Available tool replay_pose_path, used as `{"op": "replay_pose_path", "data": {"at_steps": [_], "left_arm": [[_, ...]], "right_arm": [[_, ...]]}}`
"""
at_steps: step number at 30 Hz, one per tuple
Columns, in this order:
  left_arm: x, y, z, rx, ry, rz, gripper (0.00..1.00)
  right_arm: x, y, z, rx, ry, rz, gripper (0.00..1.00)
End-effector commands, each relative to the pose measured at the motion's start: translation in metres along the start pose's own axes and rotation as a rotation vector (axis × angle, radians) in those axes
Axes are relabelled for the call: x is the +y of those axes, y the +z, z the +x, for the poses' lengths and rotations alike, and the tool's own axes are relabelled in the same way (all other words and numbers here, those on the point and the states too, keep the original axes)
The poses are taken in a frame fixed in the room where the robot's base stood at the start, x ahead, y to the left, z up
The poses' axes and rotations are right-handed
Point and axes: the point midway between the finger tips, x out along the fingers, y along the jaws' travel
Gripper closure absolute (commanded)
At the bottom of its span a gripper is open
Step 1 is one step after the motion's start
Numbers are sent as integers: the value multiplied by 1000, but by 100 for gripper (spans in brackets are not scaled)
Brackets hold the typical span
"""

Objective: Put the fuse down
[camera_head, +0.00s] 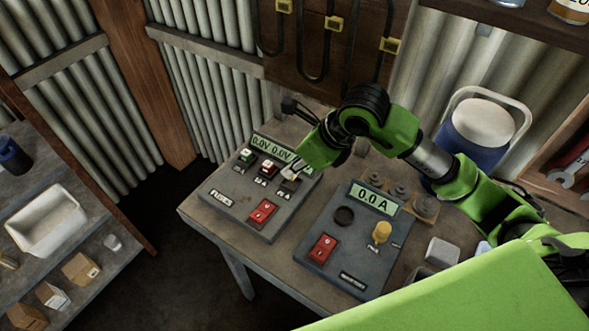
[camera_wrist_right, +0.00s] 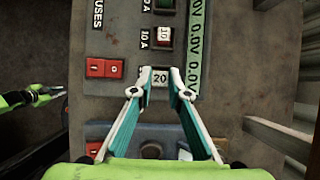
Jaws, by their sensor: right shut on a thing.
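My right gripper (camera_head: 291,172) reaches down over the far right part of the fuse panel (camera_head: 231,204). In the wrist view its fingertips (camera_wrist_right: 160,76) are shut on a small pale fuse marked 20 (camera_wrist_right: 160,80). The fuse is at the end of the row, in line with a red fuse (camera_wrist_right: 164,37) and a green fuse (camera_wrist_right: 166,4). I cannot tell whether it is seated in a socket or held just above it. My left gripper (camera_wrist_right: 47,93) shows small at the left of the wrist view; its fingers are unclear.
A red switch (camera_head: 263,212) is on the fuse panel, under a 0.0V display (camera_head: 270,147). A second box reading 0.0 A (camera_head: 373,200) with a yellow knob (camera_head: 381,232) stands to the right. The workbench's front left corner (camera_head: 190,213) is bare.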

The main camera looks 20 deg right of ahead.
Motion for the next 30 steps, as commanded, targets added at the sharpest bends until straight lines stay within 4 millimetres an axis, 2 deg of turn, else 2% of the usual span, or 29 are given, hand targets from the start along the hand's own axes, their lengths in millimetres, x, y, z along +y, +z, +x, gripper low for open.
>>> {"op": "replay_pose_path", "data": {"at_steps": [8,20,21,22,30], "left_arm": [[-1,-1,-20,-1,0,0,86],[-1,-1,-14,-1,0,-1,86],[-1,-1,-16,-1,-1,-1,86],[-1,-1,-16,-1,-1,-1,86],[-1,-1,-16,-1,-1,0,86]], "right_arm": [[-2,-14,28,4,3,3,97],[-3,-17,36,1,0,0,97],[-3,-17,35,1,0,0,76],[-3,-16,35,1,0,0,69],[-3,-17,34,1,1,1,67]]}}
